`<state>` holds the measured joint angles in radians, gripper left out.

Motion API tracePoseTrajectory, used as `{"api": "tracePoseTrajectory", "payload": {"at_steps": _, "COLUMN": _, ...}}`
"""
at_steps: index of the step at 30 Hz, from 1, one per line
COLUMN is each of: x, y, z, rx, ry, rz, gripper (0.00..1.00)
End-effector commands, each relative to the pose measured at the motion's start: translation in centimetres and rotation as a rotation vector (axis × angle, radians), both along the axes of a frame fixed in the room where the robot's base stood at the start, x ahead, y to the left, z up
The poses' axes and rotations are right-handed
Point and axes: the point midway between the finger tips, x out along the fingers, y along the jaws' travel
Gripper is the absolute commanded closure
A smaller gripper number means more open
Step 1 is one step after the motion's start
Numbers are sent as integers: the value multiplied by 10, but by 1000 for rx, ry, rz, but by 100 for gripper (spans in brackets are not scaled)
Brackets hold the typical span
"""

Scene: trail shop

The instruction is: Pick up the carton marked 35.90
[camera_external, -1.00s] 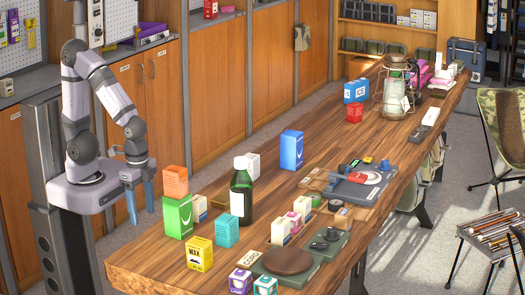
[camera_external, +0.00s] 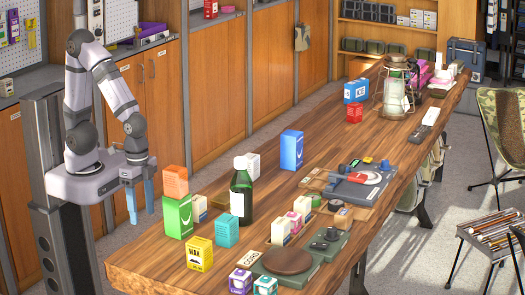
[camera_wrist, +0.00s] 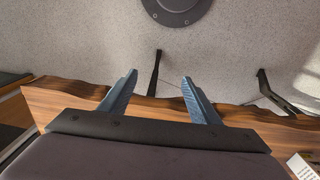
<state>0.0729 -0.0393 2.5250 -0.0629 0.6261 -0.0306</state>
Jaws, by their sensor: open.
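No price marking of 35.90 is legible in any view, so I cannot tell which carton bears it. Small pale cartons stand on the wooden table: two together at the front (camera_external: 280,232), one with pink (camera_external: 303,207), one beside the green box (camera_external: 200,209) and one behind the dark green bottle (camera_external: 253,166). My gripper (camera_external: 140,205) hangs left of the table, apart from the cartons, with its blue fingers spread and empty. In the wrist view my gripper (camera_wrist: 160,85) is open over the table edge and floor.
Close to my gripper stand an orange box (camera_external: 175,181) on a green box (camera_external: 178,215), a yellow box (camera_external: 200,254), a teal box (camera_external: 225,229) and the bottle (camera_external: 242,195). A blue box (camera_external: 291,150) stands farther back. The table's left front corner is bare.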

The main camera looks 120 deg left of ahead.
Motion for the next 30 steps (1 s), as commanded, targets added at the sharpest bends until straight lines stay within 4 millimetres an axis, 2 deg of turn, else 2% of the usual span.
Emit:
{"api": "tracePoseTrajectory", "payload": {"at_steps": 1, "x": 7, "y": -11, "z": 20, "rx": -11, "ry": -4, "rz": -1, "gripper": 43}}
{"api": "tracePoseTrajectory", "payload": {"at_steps": 3, "x": 17, "y": -26, "z": 32, "rx": -29, "ry": -16, "rz": 4, "gripper": 43}}
{"api": "tracePoseTrajectory", "payload": {"at_steps": 14, "x": 64, "y": -109, "z": 77, "rx": -101, "ry": -119, "rz": 74, "gripper": 43}}
{"api": "tracePoseTrajectory", "payload": {"at_steps": 18, "x": 116, "y": -132, "z": 85, "rx": -149, "ry": -318, "rz": 148, "gripper": 43}}
{"api": "tracePoseTrajectory", "payload": {"at_steps": 22, "x": 166, "y": -139, "z": 105, "rx": -206, "ry": -529, "rz": 214, "gripper": 43}}
{"api": "tracePoseTrajectory", "payload": {"at_steps": 27, "x": 225, "y": -143, "z": 155, "rx": -303, "ry": -827, "rz": 298, "gripper": 43}}
{"api": "tracePoseTrajectory", "payload": {"at_steps": 30, "x": 252, "y": -143, "z": 188, "rx": -366, "ry": -1010, "rz": 340, "gripper": 43}}
